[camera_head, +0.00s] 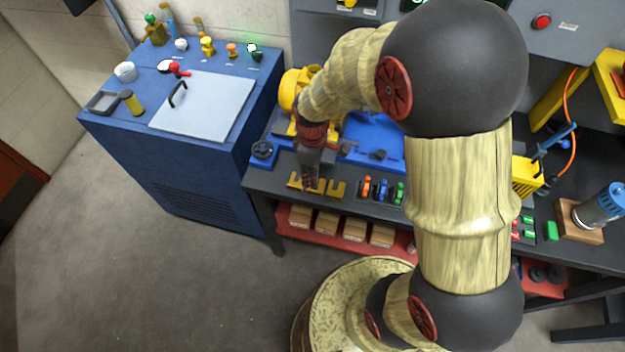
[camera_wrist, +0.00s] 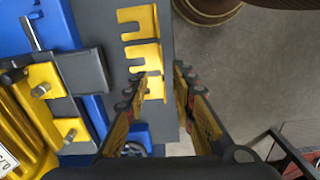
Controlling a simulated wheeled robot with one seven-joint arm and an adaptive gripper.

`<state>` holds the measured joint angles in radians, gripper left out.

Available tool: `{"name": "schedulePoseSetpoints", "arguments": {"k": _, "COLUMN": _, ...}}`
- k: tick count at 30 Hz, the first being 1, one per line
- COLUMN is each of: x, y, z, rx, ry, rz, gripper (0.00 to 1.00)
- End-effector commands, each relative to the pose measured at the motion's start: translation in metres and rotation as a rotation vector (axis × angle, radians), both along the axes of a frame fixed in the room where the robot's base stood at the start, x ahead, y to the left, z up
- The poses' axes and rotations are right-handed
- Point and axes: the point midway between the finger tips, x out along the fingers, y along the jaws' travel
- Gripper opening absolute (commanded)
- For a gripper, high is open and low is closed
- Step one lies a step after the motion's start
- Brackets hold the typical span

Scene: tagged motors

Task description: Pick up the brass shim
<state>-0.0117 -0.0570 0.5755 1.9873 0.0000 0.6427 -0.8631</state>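The brass shim appears as yellow, slotted flat metal (camera_wrist: 148,52) along the dark bench edge in the wrist view. It also shows on the bench's front strip in the head view (camera_head: 336,189). I cannot tell whether it is one comb-like piece or several pieces in a row. My gripper (camera_head: 310,182) points down over the slotted metal and hides its middle in the head view. In the wrist view my gripper (camera_wrist: 163,82) has its fingers apart, with the lower end of the yellow metal showing between them. Contact cannot be told.
A yellow motor on a blue base (camera_head: 372,135) stands behind the shim. Orange, blue and green pieces (camera_head: 382,190) sit to its right. A blue cabinet (camera_head: 180,165) stands left of the bench. Small boxes (camera_head: 327,223) fill the red shelf below. Open floor lies in front.

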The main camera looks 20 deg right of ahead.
Motion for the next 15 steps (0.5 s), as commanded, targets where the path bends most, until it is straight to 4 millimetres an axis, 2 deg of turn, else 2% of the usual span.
{"name": "schedulePoseSetpoints", "arguments": {"k": 5, "x": 0.001, "y": 0.000, "z": -0.004, "rx": 0.000, "ry": -0.006, "rz": 0.075, "gripper": 0.26}}
{"name": "schedulePoseSetpoints", "arguments": {"k": 15, "x": -0.001, "y": -0.001, "z": -0.032, "rx": 0.000, "ry": -0.006, "rz": 0.080, "gripper": 0.26}}
